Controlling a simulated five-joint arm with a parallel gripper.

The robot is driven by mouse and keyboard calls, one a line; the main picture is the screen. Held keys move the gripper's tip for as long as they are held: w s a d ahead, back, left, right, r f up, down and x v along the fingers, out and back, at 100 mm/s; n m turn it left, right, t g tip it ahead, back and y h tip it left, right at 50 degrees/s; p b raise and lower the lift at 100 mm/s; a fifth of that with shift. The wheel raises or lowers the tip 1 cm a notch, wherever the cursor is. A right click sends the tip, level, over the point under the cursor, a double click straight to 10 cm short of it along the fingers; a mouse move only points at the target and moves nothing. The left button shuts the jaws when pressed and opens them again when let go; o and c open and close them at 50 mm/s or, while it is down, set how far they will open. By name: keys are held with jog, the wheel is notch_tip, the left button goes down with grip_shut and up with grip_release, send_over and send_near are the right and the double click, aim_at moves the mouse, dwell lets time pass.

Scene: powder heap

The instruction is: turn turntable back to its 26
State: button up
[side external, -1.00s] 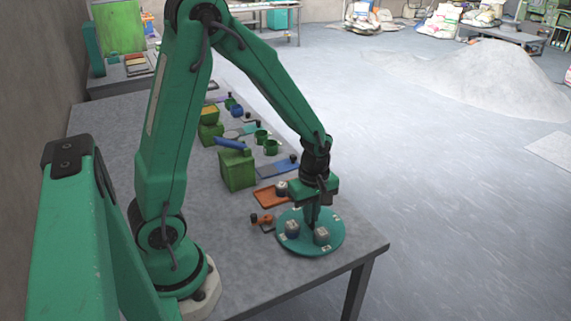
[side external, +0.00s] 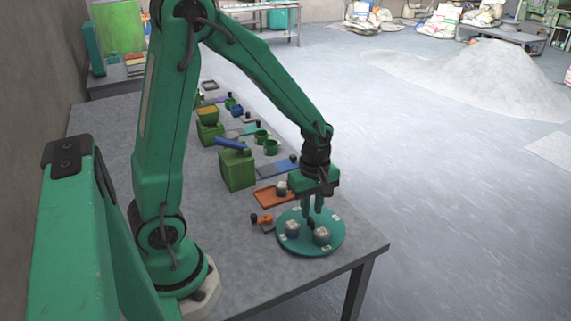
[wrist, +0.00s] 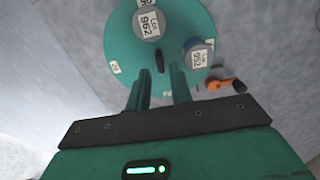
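The turntable (side external: 326,248) is a flat teal disc near the table's front corner; it also shows in the wrist view (wrist: 115,35). Small white number tags lie around its rim; one (wrist: 115,67) is too small to read surely. A dark upright knob (wrist: 160,60) stands near its middle. Two round labelled jars stand on it, lot 962 (wrist: 148,24) and lot 952 (wrist: 199,53). My gripper (side external: 312,211) points down over the disc. In the wrist view its fingers (wrist: 161,72) are apart and empty, with the knob just beyond their tips.
An orange and black fitting (side external: 262,219) sits beside the disc on the left. An orange tray (side external: 268,197) with another jar (side external: 282,188) lies just behind. A green box (side external: 238,170), blue tray (side external: 286,167) and green cups stand further back. The table front is clear.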

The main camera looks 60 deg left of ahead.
jog(key=shift+r, duration=2.6)
notch_tip(320, 180, up, 8)
jog(key=m+t, duration=0.2)
jog(key=m, duration=0.5)
send_over(311, 219)
jog(key=s+d, duration=0.1)
jog(key=s, duration=0.3)
jog(key=s+d+r+m+t, duration=0.1)
jog(key=s+r+m+t, duration=0.2)
jog(key=m, duration=0.7)
jog(key=shift+s+d+r+m+t, duration=0.3)
jog(key=shift+s+r, duration=0.75)
jog(key=shift+s, duration=1.05)
